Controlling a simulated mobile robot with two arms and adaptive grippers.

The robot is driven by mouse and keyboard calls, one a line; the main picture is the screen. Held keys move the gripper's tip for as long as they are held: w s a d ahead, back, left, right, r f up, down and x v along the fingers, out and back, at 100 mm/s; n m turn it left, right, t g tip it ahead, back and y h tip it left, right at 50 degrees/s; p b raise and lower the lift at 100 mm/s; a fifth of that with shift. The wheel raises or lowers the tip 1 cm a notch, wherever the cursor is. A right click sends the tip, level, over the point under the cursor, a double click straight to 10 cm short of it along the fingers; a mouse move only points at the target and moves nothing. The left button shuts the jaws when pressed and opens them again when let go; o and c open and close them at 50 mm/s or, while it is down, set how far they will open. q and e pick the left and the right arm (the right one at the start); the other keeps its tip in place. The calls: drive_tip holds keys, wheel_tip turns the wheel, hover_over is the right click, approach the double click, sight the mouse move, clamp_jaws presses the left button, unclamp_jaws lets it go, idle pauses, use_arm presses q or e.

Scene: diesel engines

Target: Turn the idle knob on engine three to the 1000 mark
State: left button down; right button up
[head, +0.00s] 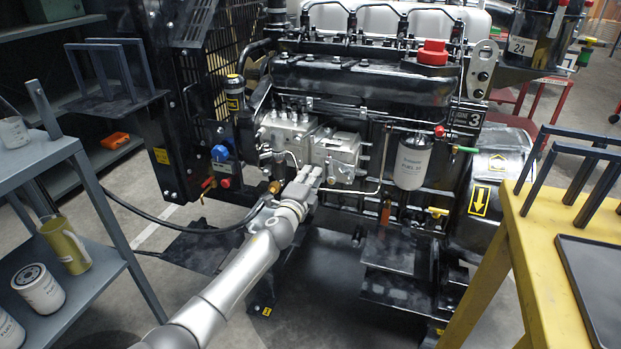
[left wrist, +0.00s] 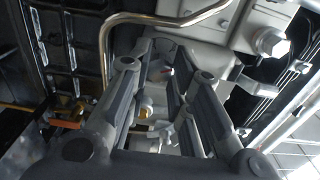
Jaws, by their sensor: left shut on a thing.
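My left gripper (head: 313,174) reaches up to the lower front of this pump. In the left wrist view my left gripper (left wrist: 163,62) is shut on the idle knob (left wrist: 160,71), a small grey knob with a red mark between the fingertips. The fingers hide most of the knob in the head view. The scale and the 1000 mark cannot be read. My right gripper is not in view.
A grey shelf cart (head: 75,165) with filters stands at the left. A yellow table (head: 540,250) with a dark tray (head: 590,285) stands at the right. A metal pipe (left wrist: 135,22) and a bolt head (left wrist: 270,42) lie close to the left gripper.

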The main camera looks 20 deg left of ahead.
use_arm(q)
drive_tip(key=shift+m+p, duration=4.05)
drive_tip(key=shift+m, duration=10.55)
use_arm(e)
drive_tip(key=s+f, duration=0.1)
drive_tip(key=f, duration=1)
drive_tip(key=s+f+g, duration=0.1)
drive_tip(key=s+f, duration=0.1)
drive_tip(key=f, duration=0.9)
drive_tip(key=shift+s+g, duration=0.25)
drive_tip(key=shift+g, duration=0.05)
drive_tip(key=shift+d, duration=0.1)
use_arm(q)
drive_tip(key=c, duration=1.3)
unclamp_jaws()
